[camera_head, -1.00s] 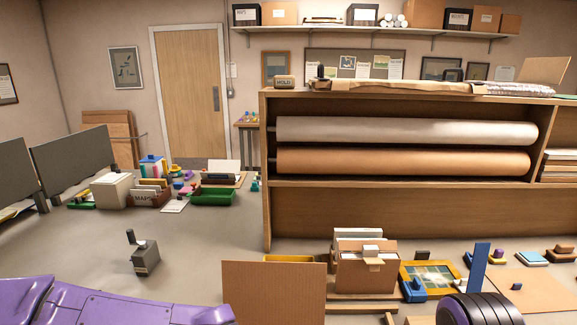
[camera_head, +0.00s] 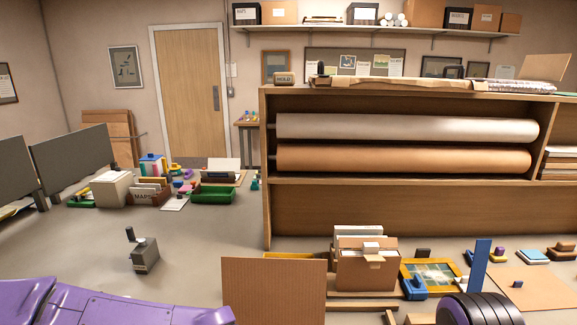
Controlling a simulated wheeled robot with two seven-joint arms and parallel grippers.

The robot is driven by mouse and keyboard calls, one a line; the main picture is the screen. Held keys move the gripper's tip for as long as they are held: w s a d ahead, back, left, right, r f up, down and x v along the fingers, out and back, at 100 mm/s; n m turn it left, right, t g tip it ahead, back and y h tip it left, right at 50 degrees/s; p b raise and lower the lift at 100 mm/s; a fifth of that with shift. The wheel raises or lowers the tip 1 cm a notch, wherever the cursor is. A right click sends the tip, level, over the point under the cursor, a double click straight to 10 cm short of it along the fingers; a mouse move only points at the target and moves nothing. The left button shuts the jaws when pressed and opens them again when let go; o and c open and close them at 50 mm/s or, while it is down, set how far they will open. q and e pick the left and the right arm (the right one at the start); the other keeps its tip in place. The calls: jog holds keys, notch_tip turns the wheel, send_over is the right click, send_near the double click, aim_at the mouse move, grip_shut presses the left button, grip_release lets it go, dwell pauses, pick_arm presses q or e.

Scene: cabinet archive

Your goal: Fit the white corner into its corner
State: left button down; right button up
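I cannot make out a white corner piece for certain in the head view. A yellow frame (camera_head: 404,276) with a teal and pale patterned panel (camera_head: 432,275) inside it lies at the lower right, to the right of an open cardboard box. It may be where the corner belongs, but I cannot tell. A blue block-like piece (camera_head: 413,288) stands at its front left edge and covers part of it. My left arm shows as purple links along the lower left edge.
The open cardboard box (camera_head: 367,270) holds papers; a brown board (camera_head: 274,292) stands before it. A blue upright piece (camera_head: 480,267) is right of the frame. A wooden cabinet (camera_head: 390,216) with paper rolls stands behind.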

pick_arm(q)
jog(key=shift+s+a+r, duration=0.1)
dwell(0.4)
jog(key=shift+s+a, duration=0.25)
jog(key=shift+w+d, duration=0.4)
jog(key=shift+r, duration=0.15)
notch_tip(320, 180, up, 8)
jog(key=p, duration=0.6)
jog(key=shift+p, duration=0.4)
